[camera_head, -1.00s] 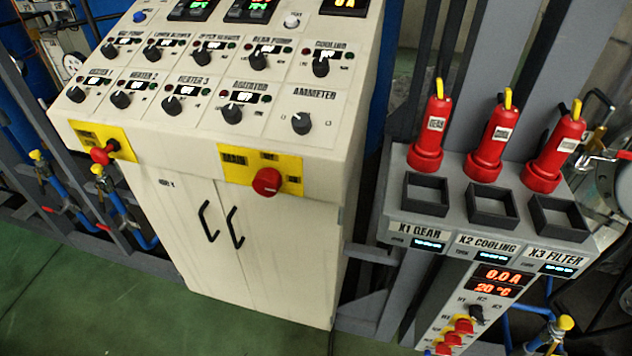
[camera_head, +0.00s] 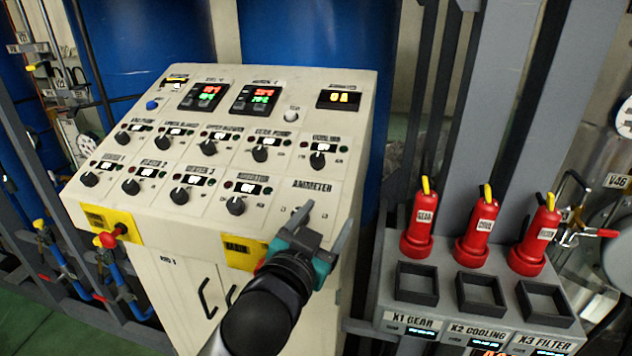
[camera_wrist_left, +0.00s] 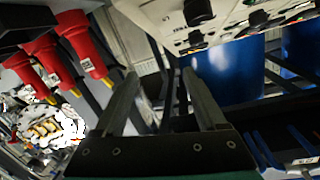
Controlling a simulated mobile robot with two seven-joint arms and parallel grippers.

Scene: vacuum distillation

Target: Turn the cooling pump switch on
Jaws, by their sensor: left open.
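The cooling switch is a black rotary knob (camera_head: 317,161) at the right end of the upper knob row on the cream control panel (camera_head: 150,205). A small display and two small lamps sit above it. I cannot make out its exact setting. My left gripper (camera_head: 325,224) is open and empty, in front of the panel's lower right corner, below and apart from the cooling knob. It partly hides the ammeter knob's area. The left wrist view shows the open fingers (camera_wrist_left: 161,75) with nothing between them. Panel knobs show at its top edge; I cannot tell which is which.
Several other black knobs fill the panel, with displays (camera_head: 250,97) above them. A red knob (camera_head: 107,240) on a yellow plate is at the panel's lower left. Red plugs (camera_head: 418,226) stand behind empty sockets (camera_head: 417,283) on a grey rack to the right.

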